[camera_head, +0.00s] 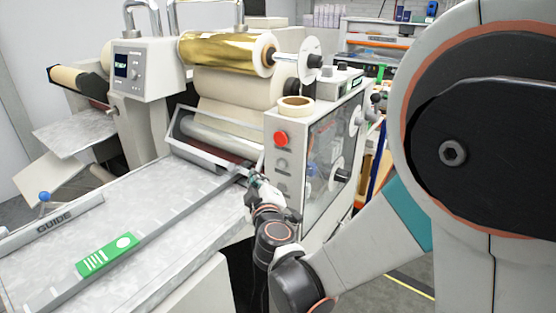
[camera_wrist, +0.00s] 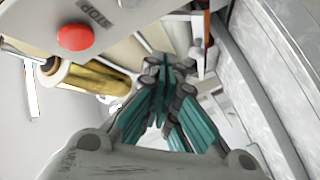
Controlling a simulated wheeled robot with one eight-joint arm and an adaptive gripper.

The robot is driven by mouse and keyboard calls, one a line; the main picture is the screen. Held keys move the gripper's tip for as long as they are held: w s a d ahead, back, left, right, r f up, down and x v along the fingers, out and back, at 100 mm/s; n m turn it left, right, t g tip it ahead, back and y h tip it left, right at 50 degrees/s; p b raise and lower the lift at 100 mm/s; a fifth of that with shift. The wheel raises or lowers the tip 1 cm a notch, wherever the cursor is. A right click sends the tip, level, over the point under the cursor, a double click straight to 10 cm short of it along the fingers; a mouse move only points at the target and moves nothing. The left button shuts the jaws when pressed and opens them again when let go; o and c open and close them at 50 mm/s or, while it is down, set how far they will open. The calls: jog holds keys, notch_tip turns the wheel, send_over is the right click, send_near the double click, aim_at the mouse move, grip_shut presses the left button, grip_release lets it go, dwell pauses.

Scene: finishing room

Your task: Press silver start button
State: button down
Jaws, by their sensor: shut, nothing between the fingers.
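The laminating machine's near end panel (camera_head: 276,207) carries a red button (camera_head: 281,139), with several small grey shapes (camera_head: 281,168) in a column below it. One of these may be the silver start button, but they are too small and dull to tell buttons from labels. The wrist view shows the red button (camera_wrist: 74,37) beside an upside-down STOP label (camera_wrist: 93,12); no silver button can be made out there. My gripper (camera_head: 251,179) is shut and empty, left of the panel's lower part, over the feed table's far end. Its teal fingers (camera_wrist: 163,72) meet in the wrist view.
The feed table (camera_head: 150,238) holds a metal guide bar and a green card (camera_head: 107,255). A gold foil roll (camera_head: 225,52) sits above a cream roll (camera_head: 235,92). A tape roll (camera_head: 295,105) lies on the machine's top. A control box with a display (camera_head: 140,70) stands left.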

aim_at(282, 164)
jog(key=w+d, duration=0.4)
jog(key=w, duration=0.1)
jog(key=shift+w, duration=0.1)
dwell(1.6)
jog(key=shift+w+d, duration=0.2)
